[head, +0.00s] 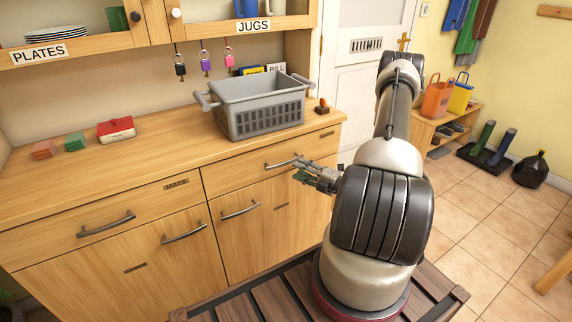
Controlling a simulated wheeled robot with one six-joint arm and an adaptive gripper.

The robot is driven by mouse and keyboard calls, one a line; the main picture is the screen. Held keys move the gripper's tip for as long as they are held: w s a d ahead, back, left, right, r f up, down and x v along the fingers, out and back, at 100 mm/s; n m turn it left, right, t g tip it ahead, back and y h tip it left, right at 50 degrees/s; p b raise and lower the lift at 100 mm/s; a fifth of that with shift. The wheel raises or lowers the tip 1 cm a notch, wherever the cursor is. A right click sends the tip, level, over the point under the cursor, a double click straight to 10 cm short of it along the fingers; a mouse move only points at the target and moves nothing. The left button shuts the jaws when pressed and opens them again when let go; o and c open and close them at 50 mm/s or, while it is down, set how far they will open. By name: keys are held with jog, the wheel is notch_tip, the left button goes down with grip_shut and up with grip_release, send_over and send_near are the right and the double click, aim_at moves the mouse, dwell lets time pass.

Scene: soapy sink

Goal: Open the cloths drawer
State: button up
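The upper right drawer (235,177) of the wooden counter is closed, its front flush with the cabinet. It has a grey bar handle (282,163) and a small label (327,134) at its right that I cannot read. The upper left drawer (60,229) is also closed; its label (176,184) seems to read MATS. My gripper (299,169) is just in front of the upper right drawer, by the right end of its handle. Its fingers look apart with nothing between them. I cannot tell whether it touches the handle.
A grey crate (262,124) stands on the counter above the right drawer. A red and white box (116,129) and small folded stacks lie on the left. Cupboard doors with bar handles (240,210) are below. The tiled floor (490,215) on the right is mostly clear.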

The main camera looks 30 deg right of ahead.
aim_at(287, 164)
jog(key=x, duration=0.7)
grip_shut()
